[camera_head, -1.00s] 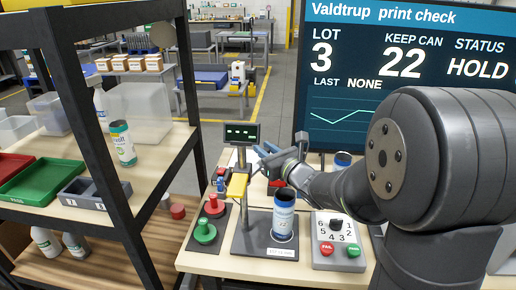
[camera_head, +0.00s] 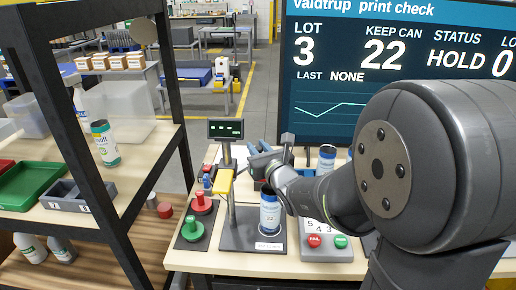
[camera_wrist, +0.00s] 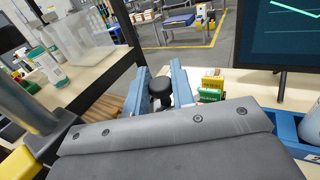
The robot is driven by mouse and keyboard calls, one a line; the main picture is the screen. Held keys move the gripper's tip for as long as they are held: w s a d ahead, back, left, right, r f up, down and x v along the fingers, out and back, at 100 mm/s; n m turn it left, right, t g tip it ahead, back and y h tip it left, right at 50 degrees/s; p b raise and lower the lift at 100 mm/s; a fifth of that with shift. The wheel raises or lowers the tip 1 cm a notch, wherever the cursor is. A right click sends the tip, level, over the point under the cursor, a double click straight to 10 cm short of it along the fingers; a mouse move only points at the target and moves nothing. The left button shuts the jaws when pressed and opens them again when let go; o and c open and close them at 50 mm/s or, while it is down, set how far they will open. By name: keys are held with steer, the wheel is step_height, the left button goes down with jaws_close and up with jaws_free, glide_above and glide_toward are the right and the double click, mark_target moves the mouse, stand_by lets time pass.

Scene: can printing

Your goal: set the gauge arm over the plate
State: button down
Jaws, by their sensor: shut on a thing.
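The gauge stand's yellow arm (camera_head: 224,182) is on a grey post, left of the can (camera_head: 270,212). Yellow also shows at the lower left of the wrist view (camera_wrist: 18,165). The can stands upright on the dark plate (camera_head: 240,238). My gripper (camera_head: 258,150) is behind the can and right of the post, above the table. In the wrist view my gripper (camera_wrist: 163,88) has its blue fingers on either side of a black round knob (camera_wrist: 160,88). It is shut on this knob. What the knob belongs to is hidden.
A small display (camera_head: 226,129) tops the post. A button panel (camera_head: 325,241) lies to the right. Another can (camera_head: 327,158) stands behind my arm. A shelf (camera_head: 75,215) bounds the left.

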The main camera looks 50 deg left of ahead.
steer(key=c, duration=1.3)
jaws_free()
steer(key=shift+o, duration=0.2)
steer(key=v, duration=1.7)
steer(key=shift+d, duration=0.2)
